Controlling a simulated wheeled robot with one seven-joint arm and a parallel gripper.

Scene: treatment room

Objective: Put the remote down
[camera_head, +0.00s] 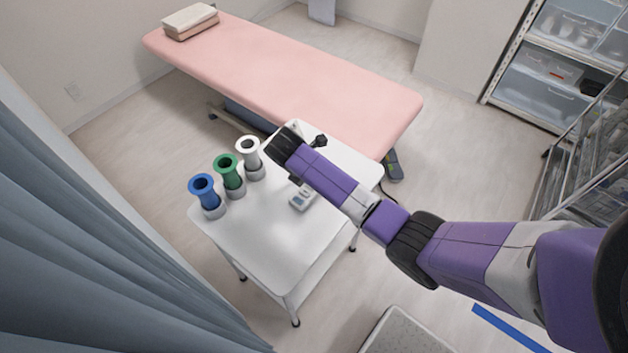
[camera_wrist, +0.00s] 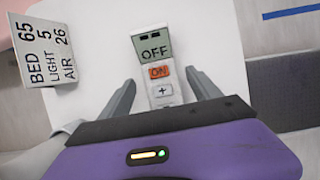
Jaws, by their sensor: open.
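The remote (camera_head: 302,197) is a small white handset on the white trolley top (camera_head: 262,238). In the wrist view the remote (camera_wrist: 158,72) has a screen reading OFF, an orange ON button and a plus button; its lower end is hidden by my gripper. My gripper (camera_wrist: 162,84) is open, with one dark finger on each side of the remote and a gap on both sides. In the head view my wrist is over the trolley beside the remote, and the fingers are mostly hidden.
Blue (camera_head: 205,192), green (camera_head: 229,175) and white (camera_head: 249,157) flanged cylinders stand along the trolley's left edge. A card reading BED 65, LIGHT 5, AIR 26 (camera_wrist: 41,52) shows in the wrist view. A pink bed (camera_head: 290,75) stands behind. The trolley's front is clear.

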